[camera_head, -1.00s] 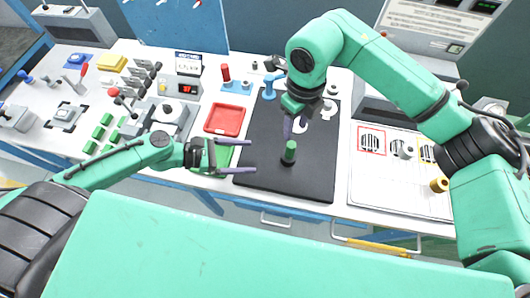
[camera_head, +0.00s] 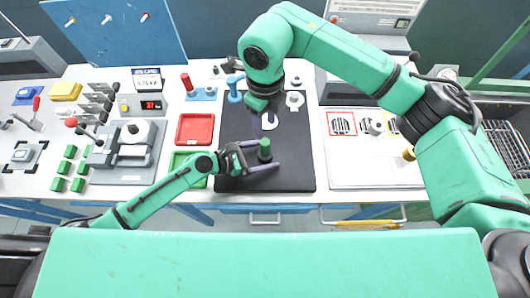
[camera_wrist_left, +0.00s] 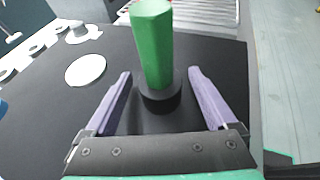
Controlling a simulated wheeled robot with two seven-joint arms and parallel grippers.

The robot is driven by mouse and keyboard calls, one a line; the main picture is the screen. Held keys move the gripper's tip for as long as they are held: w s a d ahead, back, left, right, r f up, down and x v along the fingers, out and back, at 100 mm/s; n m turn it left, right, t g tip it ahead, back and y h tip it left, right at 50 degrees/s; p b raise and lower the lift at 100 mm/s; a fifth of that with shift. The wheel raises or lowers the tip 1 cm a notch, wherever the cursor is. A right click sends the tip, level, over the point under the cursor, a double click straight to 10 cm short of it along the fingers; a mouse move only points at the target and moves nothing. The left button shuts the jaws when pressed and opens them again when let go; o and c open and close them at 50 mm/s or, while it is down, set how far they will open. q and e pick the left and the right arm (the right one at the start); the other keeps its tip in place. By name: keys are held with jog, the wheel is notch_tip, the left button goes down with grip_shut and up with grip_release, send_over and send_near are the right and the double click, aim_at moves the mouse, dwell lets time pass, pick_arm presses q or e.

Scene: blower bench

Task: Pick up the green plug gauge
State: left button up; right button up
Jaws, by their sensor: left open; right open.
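The green plug gauge (camera_head: 265,147) stands upright on the black mat (camera_head: 290,180). In the left wrist view it shows as a green hexagonal handle (camera_wrist_left: 152,45) on a dark round base (camera_wrist_left: 160,95). My left gripper (camera_head: 278,153) is open, low over the mat, with its fingers pointing right. In the left wrist view its two purple fingers (camera_wrist_left: 162,98) lie to either side of the gauge's base, apart from it.
A red tray (camera_head: 195,130) and a green tray (camera_head: 180,161) lie left of the mat. White round parts (camera_head: 295,99) lie at the mat's back. A blue stand (camera_head: 233,88) is behind. A white board (camera_head: 345,165) with pictured outlines lies at right.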

aim_at(265, 142)
pick_arm(q)
grip_shut()
pick_arm(e)
jog(key=shift+o, duration=1.4)
jog(key=shift+r, duration=0.2)
jog(key=shift+n, duration=0.7)
notch_tip(265, 142, down, 10)
jog(key=shift+f, duration=0.2)
